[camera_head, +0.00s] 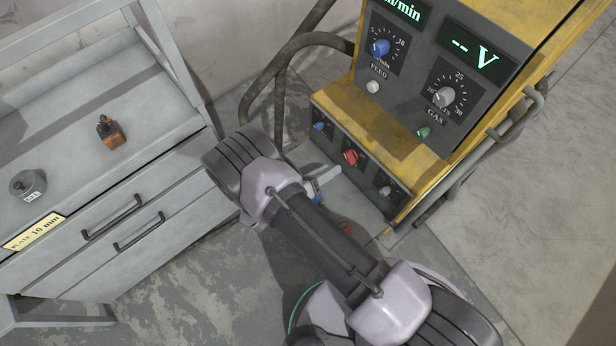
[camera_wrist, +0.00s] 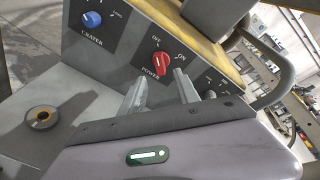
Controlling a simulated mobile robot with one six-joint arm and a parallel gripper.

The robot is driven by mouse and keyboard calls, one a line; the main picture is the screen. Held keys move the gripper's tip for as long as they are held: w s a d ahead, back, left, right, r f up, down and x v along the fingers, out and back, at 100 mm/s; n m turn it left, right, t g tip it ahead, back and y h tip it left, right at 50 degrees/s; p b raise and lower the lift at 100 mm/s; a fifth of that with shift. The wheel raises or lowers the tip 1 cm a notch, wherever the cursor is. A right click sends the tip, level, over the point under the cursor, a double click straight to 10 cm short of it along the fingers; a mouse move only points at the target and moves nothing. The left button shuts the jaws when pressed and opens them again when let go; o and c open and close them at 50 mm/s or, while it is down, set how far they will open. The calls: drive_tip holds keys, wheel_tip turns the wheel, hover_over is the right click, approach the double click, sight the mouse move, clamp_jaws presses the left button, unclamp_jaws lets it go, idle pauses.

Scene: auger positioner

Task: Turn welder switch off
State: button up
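The red power switch (camera_head: 350,157) is a rotary knob on the low front panel of the yellow welder (camera_head: 431,128). In the wrist view the red knob (camera_wrist: 161,63) sits above the word POWER, with OFF marked at its upper left and ON at its upper right. A pale line runs along its handle, but I cannot tell surely which mark it points to. My gripper (camera_wrist: 161,79) is open and empty. Its two fingers point at the panel, one on each side below the knob, apparently short of it. In the head view my wrist largely hides the gripper (camera_head: 324,181).
A blue crater knob (camera_wrist: 92,19) is left of the red one, and another knob (camera_head: 386,190) is right of it.

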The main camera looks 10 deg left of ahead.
drive_tip(key=p+v, duration=0.1)
drive_tip(key=v, duration=0.9)
drive_tip(key=shift+p, duration=0.4)
drive_tip(key=shift+d+f, duration=0.1)
drive_tip(key=d+r+m+g+y, duration=0.1)
drive_tip(key=d+r+m+g, duration=0.35)
drive_tip(key=r+m, duration=0.35)
drive_tip(key=w+d+r+m+g+y, duration=0.1)
drive_tip(key=d+r+m+g, duration=0.2)
drive_tip(key=d+r+m, duration=0.35)
drive_tip(key=d+r+m+g+y, duration=0.1)
drive_tip(key=d+r+m+g, duration=0.25)
drive_tip(key=r+m, duration=0.65)
drive_tip(key=s+d+r+m+t+y, duration=0.2)
drive_tip(key=s+d+r+m+y, duration=0.1)
drive_tip(key=r+m, duration=0.5)
drive_tip(key=s+d+r+m+t+y, duration=0.2)
drive_tip(key=s+r+m+t+y, duration=0.1)
drive_tip(key=s+r+m+y, duration=0.2)
drive_tip(key=shift+s+d+r+m, duration=0.4)
drive_tip(key=shift+s+r+m, duration=0.85)
drive_tip(key=shift+r+m, duration=0.9)
